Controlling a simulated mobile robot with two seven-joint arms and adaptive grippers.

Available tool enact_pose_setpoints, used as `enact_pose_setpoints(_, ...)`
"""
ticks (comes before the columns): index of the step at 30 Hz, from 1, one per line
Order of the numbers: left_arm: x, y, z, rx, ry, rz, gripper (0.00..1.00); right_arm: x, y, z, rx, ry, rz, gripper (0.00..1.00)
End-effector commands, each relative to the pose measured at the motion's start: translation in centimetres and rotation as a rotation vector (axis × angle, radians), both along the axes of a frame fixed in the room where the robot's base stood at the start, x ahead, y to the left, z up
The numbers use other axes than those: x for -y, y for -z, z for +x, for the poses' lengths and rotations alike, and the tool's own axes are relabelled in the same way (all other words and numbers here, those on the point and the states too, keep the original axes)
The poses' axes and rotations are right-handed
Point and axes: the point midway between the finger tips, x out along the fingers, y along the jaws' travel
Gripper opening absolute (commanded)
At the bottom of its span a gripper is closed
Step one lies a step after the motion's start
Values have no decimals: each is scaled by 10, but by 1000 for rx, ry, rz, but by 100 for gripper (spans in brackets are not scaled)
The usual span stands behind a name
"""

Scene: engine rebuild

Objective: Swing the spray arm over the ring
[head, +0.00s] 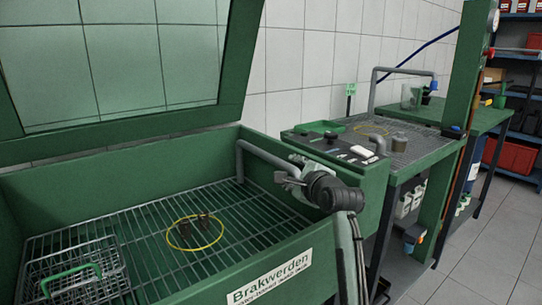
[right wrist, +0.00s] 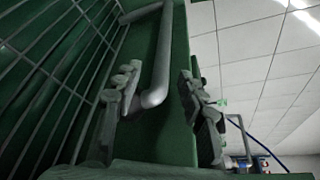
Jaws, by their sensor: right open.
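The spray arm (head: 265,155) is a grey bent pipe at the back right corner of the green wash tub. It runs along the right wall toward my right gripper (head: 292,178), which is open at the tub's right rim. In the right wrist view the pipe's bent end (right wrist: 157,96) shows between the two open fingers (right wrist: 163,95), nearer the left one; I cannot tell whether they touch. The yellow ring (head: 170,241) lies on the wire rack, left of the spray arm, with small dark brown parts standing inside it. My left gripper is not in view.
A wire basket (head: 70,262) with a green handle stands on the rack (head: 150,270) at the left. The glazed lid (head: 236,70) is open above. The tub's right wall also shows between the fingers (right wrist: 180,135). A second bench (head: 408,165) stands at the right.

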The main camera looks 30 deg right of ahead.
Motion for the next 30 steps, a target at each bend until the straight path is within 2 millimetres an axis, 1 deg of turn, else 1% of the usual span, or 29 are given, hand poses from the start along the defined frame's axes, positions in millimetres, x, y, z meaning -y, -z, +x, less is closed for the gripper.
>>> enact_pose_setpoints(2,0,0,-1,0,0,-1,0,0,0,0,0,0,-1,41)
enact_pose_setpoints(5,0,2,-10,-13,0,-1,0,1,1,5,-1,-1,-1,41)
enact_pose_setpoints(10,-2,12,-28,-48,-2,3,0,7,6,27,-2,0,-3,41)
enact_pose_setpoints(14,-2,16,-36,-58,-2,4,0,13,11,47,-2,0,-3,41)
enact_pose_setpoints(18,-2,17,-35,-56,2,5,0,17,14,64,-2,0,-3,41)
enact_pose_setpoints(21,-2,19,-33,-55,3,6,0,19,16,71,0,0,-2,41)
enact_pose_setpoints(30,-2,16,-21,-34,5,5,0,19,17,74,0,0,-1,41)
